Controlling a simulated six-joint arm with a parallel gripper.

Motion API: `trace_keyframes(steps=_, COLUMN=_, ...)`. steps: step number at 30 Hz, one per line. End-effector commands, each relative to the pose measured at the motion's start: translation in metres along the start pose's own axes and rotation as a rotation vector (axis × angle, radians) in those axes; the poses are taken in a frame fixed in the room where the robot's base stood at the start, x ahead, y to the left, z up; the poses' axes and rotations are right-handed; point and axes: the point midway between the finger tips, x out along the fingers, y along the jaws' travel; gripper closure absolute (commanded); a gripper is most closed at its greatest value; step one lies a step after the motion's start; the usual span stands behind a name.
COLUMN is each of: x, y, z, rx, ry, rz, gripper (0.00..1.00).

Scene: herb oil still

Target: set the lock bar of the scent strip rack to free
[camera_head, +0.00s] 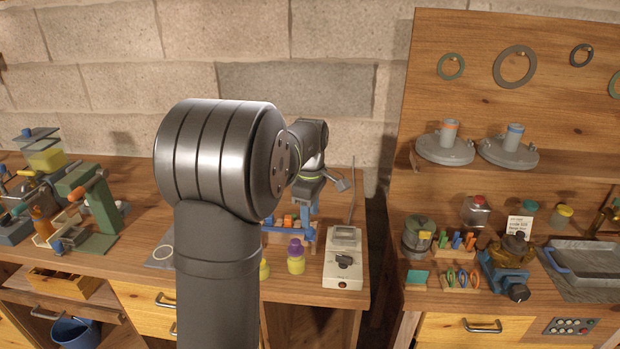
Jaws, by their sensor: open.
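A low blue rack (308,235) with small orange and blue pieces in it stands on the left bench. It looks like the scent strip rack, and my arm hides its left part. Its lock bar cannot be made out, nor which way it is set. My gripper (309,190) is small in view at the end of the arm, pointing down just above or behind the rack. It is open and holds nothing that I can see. Whether it touches the rack cannot be told.
A purple-capped yellow bottle (296,258) and a white box with a dark knob (346,258) stand in front and to the right of the rack. A thin upright rod (352,190) rises behind. A gap separates the right bench (400,290).

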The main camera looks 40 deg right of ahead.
Motion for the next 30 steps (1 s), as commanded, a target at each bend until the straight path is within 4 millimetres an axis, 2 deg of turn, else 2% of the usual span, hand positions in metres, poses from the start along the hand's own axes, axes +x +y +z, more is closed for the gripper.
trace_keyframes(steps=1, x=-0.014, y=0.0, z=0.0, rx=0.0, ry=0.001, rz=0.004, gripper=0.57)
trace_keyframes(steps=9, x=-0.079, y=0.0, z=0.0, rx=0.0, ry=0.0, rz=0.003, gripper=0.57)
trace_keyframes(steps=15, x=-0.113, y=0.0, z=0.0, rx=0.0, ry=0.0, rz=0.001, gripper=0.57)
trace_keyframes(steps=21, x=-0.125, y=-0.001, z=0.0, rx=0.0, ry=0.0, rz=-0.002, gripper=0.57)
trace_keyframes(steps=30, x=-0.126, y=-0.001, z=0.0, rx=0.0, ry=0.0, rz=-0.003, gripper=0.57)
